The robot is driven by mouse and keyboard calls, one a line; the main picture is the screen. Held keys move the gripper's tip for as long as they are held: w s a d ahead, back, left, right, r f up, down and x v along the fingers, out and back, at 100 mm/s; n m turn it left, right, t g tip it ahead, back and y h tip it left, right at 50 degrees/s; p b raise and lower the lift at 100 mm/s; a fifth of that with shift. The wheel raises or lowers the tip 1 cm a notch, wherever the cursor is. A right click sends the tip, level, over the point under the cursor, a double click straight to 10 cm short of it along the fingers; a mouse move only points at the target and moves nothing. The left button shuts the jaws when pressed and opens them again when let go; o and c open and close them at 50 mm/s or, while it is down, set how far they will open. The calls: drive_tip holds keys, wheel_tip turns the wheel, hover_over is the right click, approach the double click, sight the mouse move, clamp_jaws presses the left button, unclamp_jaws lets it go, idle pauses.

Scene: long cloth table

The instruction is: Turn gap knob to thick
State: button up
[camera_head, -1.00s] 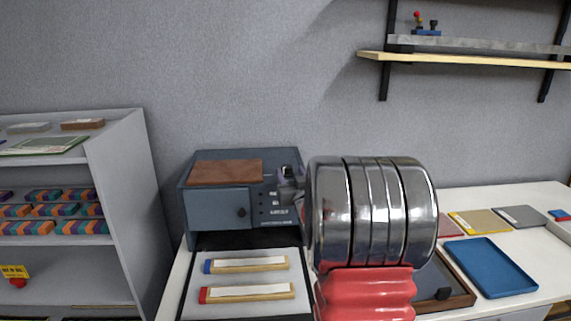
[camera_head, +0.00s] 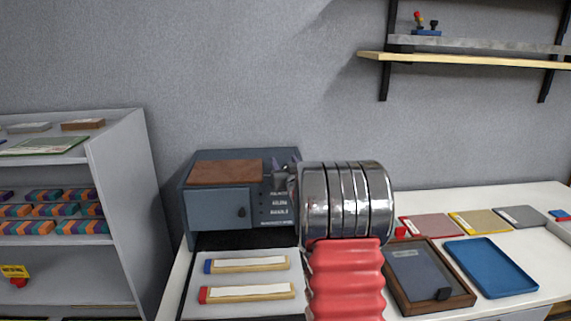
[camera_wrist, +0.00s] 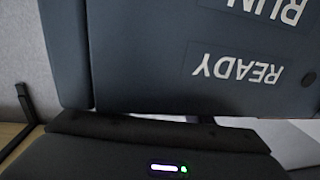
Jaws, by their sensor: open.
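A blue-grey machine (camera_head: 213,210) with a brown top plate stands at the back left of the table. A small dark round knob (camera_head: 241,212) is on its front door; I cannot tell whether it is the gap knob. White labels on the panel to its right are too small to read. My gripper (camera_head: 283,170) is open at the panel's upper part, in front of the machine, and hides part of it. Whether it touches anything there is unclear. In the wrist view, the dark panel (camera_wrist: 170,85) fills most of the picture, with READY and RUN upside down. No gap knob is clearly visible there.
A pale tray (camera_head: 238,281) with two strip-like pieces lies in front of the machine. A wooden-framed tray (camera_head: 462,297), a blue tray (camera_head: 490,266) and coloured sheets are to the right. A grey shelf unit (camera_head: 125,200) stands at left; wall shelves hang upper right.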

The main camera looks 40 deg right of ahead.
drive_tip(key=shift+s+d, duration=0.1)
drive_tip(key=c, duration=1)
drive_tip(key=shift+c, duration=0.2)
drive_tip(key=shift+a+n+t+y, duration=0.2)
drive_tip(key=shift+n+t+y, duration=0.2)
drive_tip(key=shift+n+y, duration=0.4)
drive_tip(key=shift+w+a+f+n+t+y, duration=0.1)
drive_tip(key=shift+a+n+t+y, duration=0.15)
drive_tip(key=shift+n+y, duration=0.6)
drive_tip(key=shift+w+a+n+t+y, duration=0.15)
drive_tip(key=shift+n+t+y, duration=0.15)
drive_tip(key=shift+y, duration=1.05)
drive_tip(key=shift+a+n+y, duration=0.2)
drive_tip(key=shift+n+y, duration=0.4)
drive_tip(key=shift+y, duration=0.35)
drive_tip(key=shift+a+n+y, duration=0.25)
drive_tip(key=shift+n+y, duration=0.4)
drive_tip(key=shift+y, duration=0.25)
drive_tip(key=shift+a+n+y, duration=0.2)
drive_tip(key=shift+n+y, duration=0.4)
drive_tip(key=shift+y, duration=0.35)
drive_tip(key=o, duration=1)
drive_tip(key=shift+a, duration=0.1)
drive_tip(key=shift+o, duration=0.2)
